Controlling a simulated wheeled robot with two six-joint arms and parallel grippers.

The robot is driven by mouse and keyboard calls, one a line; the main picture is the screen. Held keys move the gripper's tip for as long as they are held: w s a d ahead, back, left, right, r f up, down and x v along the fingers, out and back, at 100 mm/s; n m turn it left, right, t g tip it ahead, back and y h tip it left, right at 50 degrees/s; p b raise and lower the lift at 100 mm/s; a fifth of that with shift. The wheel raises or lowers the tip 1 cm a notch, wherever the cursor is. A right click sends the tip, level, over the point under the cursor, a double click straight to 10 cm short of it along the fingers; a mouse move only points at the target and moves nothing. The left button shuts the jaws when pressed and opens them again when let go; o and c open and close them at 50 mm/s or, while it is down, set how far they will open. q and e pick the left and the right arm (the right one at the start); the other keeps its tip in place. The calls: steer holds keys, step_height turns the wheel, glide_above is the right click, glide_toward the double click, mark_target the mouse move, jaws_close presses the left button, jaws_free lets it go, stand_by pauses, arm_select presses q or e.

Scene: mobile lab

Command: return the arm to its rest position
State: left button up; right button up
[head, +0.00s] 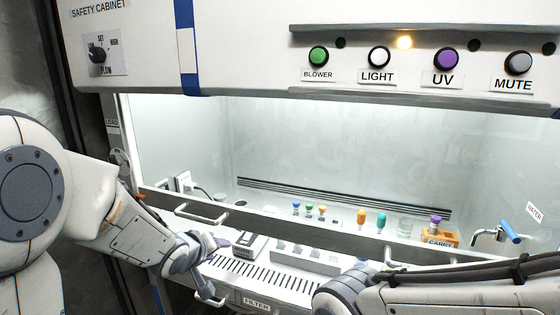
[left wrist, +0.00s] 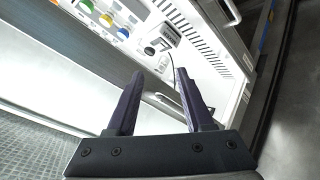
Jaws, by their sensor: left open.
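My left arm (head: 125,215) comes in from the left in the head view and reaches toward the front of the safety cabinet (head: 345,65). Its gripper (head: 212,272) is in front of the cabinet's lower left edge, near a metal handle. In the left wrist view the two dark fingers of the left gripper (left wrist: 160,74) stand apart with nothing between them. My right arm (head: 440,292) lies across the lower right of the head view; its gripper does not show.
The cabinet's work surface holds a small device (head: 250,245), several coloured vials, a glass beaker (head: 405,227) and an orange carrier (head: 438,239). Metal handles (head: 202,214) stick out along the front edge. A tap (head: 497,234) is at the right.

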arm_select(q)
steer(key=s+d+m+g, duration=0.3)
steer(key=s+m, duration=0.1)
steer(key=s, duration=0.6)
steer(key=s+d+f+m+g, duration=0.1)
steer(key=s+d+m+g, duration=0.2)
steer(key=s, duration=0.8)
steer(key=s+d+f+m+g, duration=0.1)
steer(key=s+d+m+g, duration=0.3)
steer(key=s, duration=0.7)
steer(key=d+m, duration=0.1)
steer(key=m, duration=0.1)
steer(key=shift+m+y, duration=0.3)
steer(key=shift+y, duration=0.1)
steer(key=shift+w+d, duration=0.1)
